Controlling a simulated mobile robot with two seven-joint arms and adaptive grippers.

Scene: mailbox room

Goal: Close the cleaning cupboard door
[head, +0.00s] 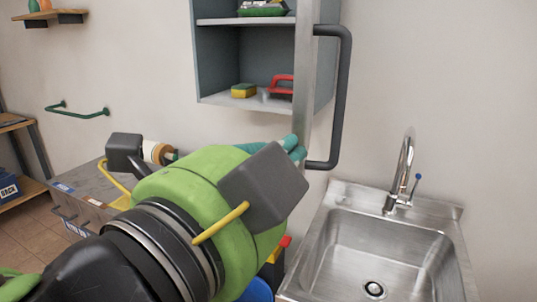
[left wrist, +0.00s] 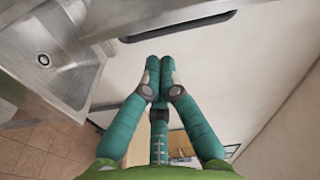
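The grey cleaning cupboard (head: 243,52) hangs on the wall, and its front is open to view. Its door (head: 304,75) stands open, seen nearly edge-on at the cupboard's right side. A dark bar handle (head: 345,95) is on the door's right face; a dark bar also shows at the top of the left wrist view (left wrist: 178,27). My left gripper (head: 293,148) has its teal fingertips beside the lower part of the door, left of the handle. In the left wrist view its fingertips (left wrist: 160,65) are together with nothing seen between them. Contact with the door is unclear. My right gripper is not in view.
A steel sink (head: 385,250) with a tap (head: 403,175) stands below and right of the door. A sponge (head: 243,90) and a red-handled tool (head: 281,86) lie in the cupboard. A grey chest (head: 90,187) stands at left, below a green wall rail (head: 76,111).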

